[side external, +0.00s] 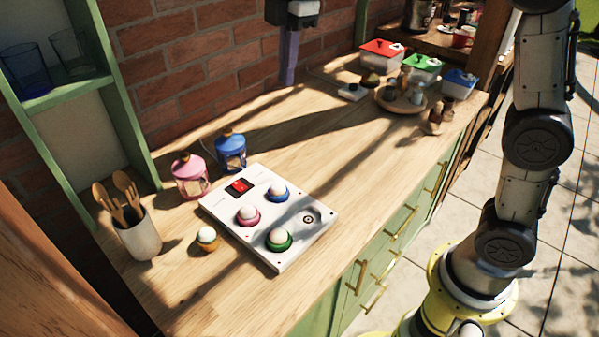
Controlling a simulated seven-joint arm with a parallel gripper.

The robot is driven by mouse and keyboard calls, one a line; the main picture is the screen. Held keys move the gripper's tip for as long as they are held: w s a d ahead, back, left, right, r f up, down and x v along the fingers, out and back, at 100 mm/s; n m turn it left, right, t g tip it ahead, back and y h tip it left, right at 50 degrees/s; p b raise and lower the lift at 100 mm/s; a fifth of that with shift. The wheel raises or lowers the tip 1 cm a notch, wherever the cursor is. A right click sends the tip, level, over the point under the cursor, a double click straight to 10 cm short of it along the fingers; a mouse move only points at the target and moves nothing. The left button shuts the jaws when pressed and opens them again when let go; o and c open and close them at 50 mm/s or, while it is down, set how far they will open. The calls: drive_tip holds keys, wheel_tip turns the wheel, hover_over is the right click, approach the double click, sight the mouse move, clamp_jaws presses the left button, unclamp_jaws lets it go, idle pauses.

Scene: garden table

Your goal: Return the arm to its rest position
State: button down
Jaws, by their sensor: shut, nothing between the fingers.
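My gripper (288,80) hangs from the top edge of the side external view, left of centre. Its dark body is cut off by the frame. Its long purple fingers point straight down and are together, with nothing between them. The brick wall is behind them, and the tips appear over the back of the wooden counter (330,150). I cannot tell how far the tips are above the wood. My arm rises at the right and leaves the top of the picture, so the links between it and the gripper are hidden.
A white panel (232,212) with egg-like domes on coloured rings lies mid-counter. Pink (190,180) and blue (231,155) jars, a utensil cup (139,236) and one egg (207,236) stand left. A round tray (384,104) and lidded boxes stand back right. The middle counter is clear.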

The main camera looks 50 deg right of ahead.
drive_tip(key=s+d+r+m+t, duration=0.1)
drive_tip(key=s+d+m, duration=0.2)
drive_tip(key=s, duration=0.4)
drive_tip(key=s+d+r+m+t, duration=0.1)
drive_tip(key=s+d+m+t, duration=0.15)
drive_tip(key=s, duration=0.55)
drive_tip(key=s+d+f+m+t, duration=0.1)
drive_tip(key=s+f+m, duration=0.8)
drive_tip(key=f+m, duration=0.1)
drive_tip(key=shift+s+d+f+m+h, duration=0.3)
drive_tip(key=shift+f+m, duration=0.05)
drive_tip(key=shift+f, duration=0.4)
